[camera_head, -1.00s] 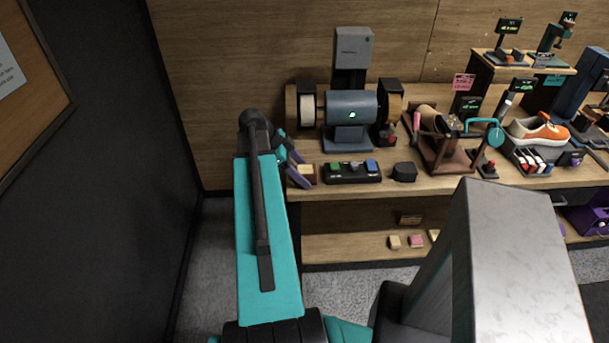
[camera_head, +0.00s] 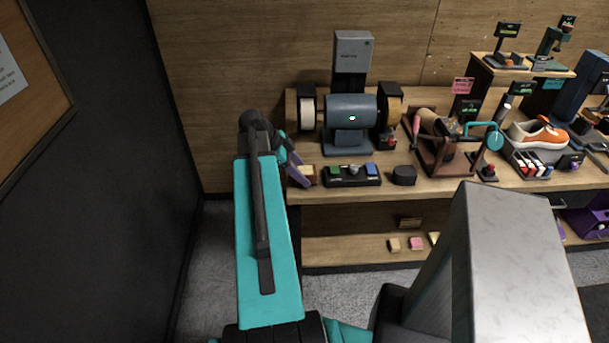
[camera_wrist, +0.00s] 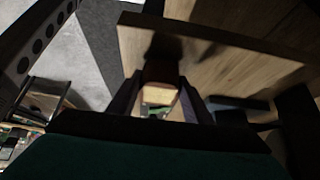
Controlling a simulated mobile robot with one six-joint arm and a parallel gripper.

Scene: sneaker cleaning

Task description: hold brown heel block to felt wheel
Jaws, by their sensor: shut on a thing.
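My gripper (camera_head: 302,179) is at the front left corner of the bench, below and in front of the grinder. It is shut on the brown heel block (camera_head: 307,171). In the wrist view the block (camera_wrist: 158,97) shows a dark brown part and a pale tan face between the two fingers of my gripper (camera_wrist: 158,108). The bench grinder (camera_head: 351,110) stands behind. Its pale, felt-looking wheel (camera_head: 307,114) is on the left, and a tan wheel (camera_head: 392,106) is on the right. The block is apart from both wheels. Whether it touches the bench top is unclear.
A dark round piece (camera_head: 403,176) and a brown stand (camera_head: 443,150) are further right. An orange and white sneaker (camera_head: 540,134) stands beyond. A wooden wall is behind the grinder.

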